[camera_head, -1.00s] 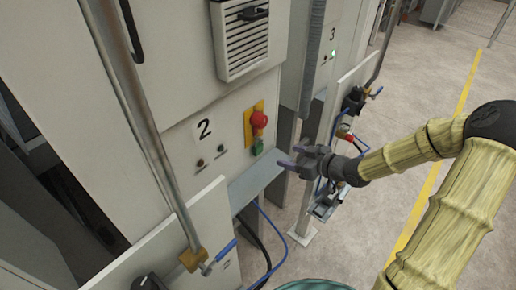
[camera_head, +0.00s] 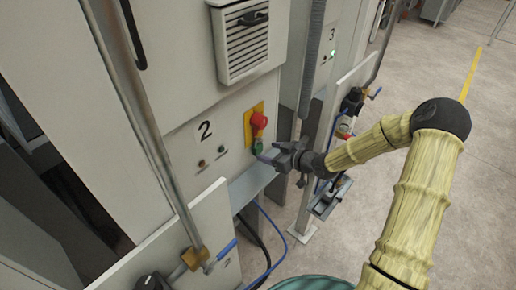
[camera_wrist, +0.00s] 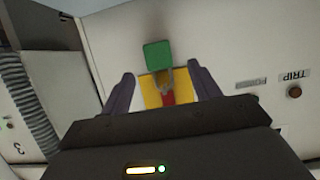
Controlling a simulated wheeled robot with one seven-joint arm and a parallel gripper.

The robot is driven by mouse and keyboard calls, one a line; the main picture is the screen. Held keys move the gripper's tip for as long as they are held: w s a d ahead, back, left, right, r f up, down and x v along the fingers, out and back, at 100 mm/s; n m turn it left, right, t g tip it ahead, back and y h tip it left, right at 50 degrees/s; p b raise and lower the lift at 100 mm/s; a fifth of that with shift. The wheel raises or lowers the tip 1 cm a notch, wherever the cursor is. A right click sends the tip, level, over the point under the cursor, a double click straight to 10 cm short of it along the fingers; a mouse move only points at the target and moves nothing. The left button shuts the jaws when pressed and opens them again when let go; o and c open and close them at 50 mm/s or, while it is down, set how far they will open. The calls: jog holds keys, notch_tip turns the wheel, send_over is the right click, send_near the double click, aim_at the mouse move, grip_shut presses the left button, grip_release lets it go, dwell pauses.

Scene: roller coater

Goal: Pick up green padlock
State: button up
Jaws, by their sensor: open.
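The green padlock (camera_wrist: 158,56) hangs by its shackle at the yellow plate on the machine front. In the wrist view it lies between and just beyond the two fingers of my gripper (camera_wrist: 163,88). In the head view the padlock (camera_head: 257,145) shows as a small green patch below the red knob, partly covered by my gripper (camera_head: 266,153). My gripper is open, with its fingers on either side of the padlock's line. I cannot tell whether a finger touches it.
The red knob (camera_head: 259,120) sits on the yellow plate (camera_head: 248,128) just above. A grey ledge (camera_head: 250,184) juts out below. A vertical metal pipe (camera_head: 140,120) stands at the left, and a corrugated hose (camera_head: 312,60) runs down at the right.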

aim_at(260, 148)
jog(key=shift+d+f+p+x, duration=0.15)
jog(key=shift+p+x, duration=0.25)
jog(key=shift+x, duration=0.4)
jog(key=shift+f+p+x, duration=0.2)
jog(key=shift+p+x, duration=0.2)
jog(key=shift+x, duration=0.45)
jog(key=shift+d+f+p+x, duration=0.15)
jog(key=shift+p+x, duration=0.25)
jog(key=shift+x, duration=0.4)
jog(key=shift+a, duration=0.1)
jog(key=c, duration=1.1)
jog(key=shift+r, duration=0.2)
jog(key=shift+r+b, duration=0.55)
jog(key=shift+b, duration=0.15)
jog(key=s+d+b, duration=0.1)
jog(key=s+d, duration=0.2)
jog(key=d, duration=0.1)
jog(key=s+d+b, duration=0.2)
jog(key=s+d, duration=0.2)
jog(key=d, duration=0.1)
jog(key=s+d+b, duration=0.1)
jog(key=s+d, duration=0.3)
jog(key=d, duration=0.1)
jog(key=shift+s+d+b, duration=0.1)
jog(key=shift+b, duration=0.3)
